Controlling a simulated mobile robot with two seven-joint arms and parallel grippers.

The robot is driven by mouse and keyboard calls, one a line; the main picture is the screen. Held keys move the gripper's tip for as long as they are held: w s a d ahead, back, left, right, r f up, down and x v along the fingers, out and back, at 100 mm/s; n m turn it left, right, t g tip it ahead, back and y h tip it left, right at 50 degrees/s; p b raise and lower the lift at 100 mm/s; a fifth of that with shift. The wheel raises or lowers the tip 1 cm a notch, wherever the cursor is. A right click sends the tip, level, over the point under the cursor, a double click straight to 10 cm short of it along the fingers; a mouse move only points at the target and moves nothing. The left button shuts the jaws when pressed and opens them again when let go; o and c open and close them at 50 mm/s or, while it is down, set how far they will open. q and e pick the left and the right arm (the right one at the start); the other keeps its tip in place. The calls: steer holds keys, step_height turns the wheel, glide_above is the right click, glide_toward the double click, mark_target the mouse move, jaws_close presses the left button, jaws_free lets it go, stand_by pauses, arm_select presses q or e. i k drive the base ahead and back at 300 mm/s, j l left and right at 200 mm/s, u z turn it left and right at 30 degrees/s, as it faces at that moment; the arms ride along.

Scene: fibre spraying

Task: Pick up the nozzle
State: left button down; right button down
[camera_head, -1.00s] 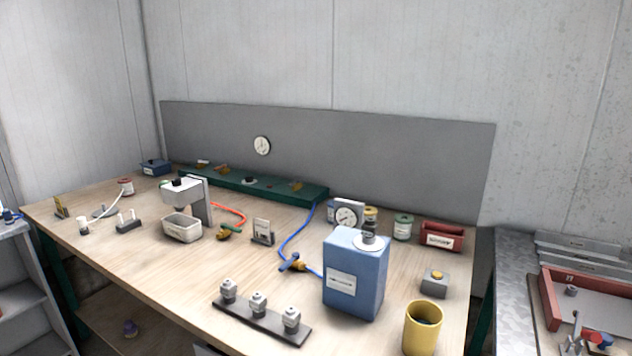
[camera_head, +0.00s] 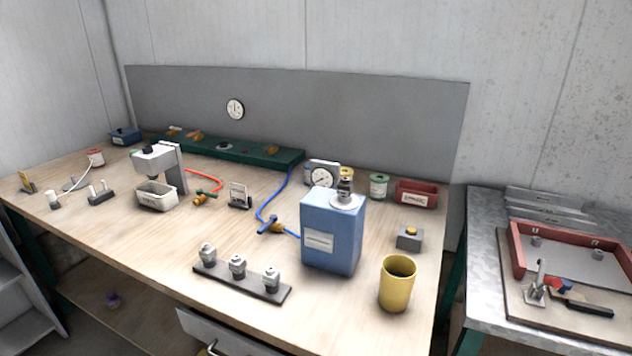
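Several pieces could be the nozzle, and I cannot tell which one is meant. Three small grey metal fittings stand upright on a dark rack (camera_head: 250,287) at the front of the wooden bench: a left one (camera_head: 207,254), a middle one (camera_head: 237,266) and a right one (camera_head: 271,279). A brass-coloured fitting with a blue handle (camera_head: 272,227) lies at the end of a blue hose (camera_head: 270,202). Another brass fitting (camera_head: 201,198) lies by an orange hose. Neither of my grippers is in view.
A blue canister (camera_head: 333,238) and a yellow cup (camera_head: 397,284) stand right of the rack. A red-rimmed tray (camera_head: 515,250) is on the metal side table.

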mark_target(345, 188)
steer(key=j+z, duration=0.1)
steer(key=z, duration=1.8)
steer(key=k+j, duration=1)
steer(key=k, duration=0.15)
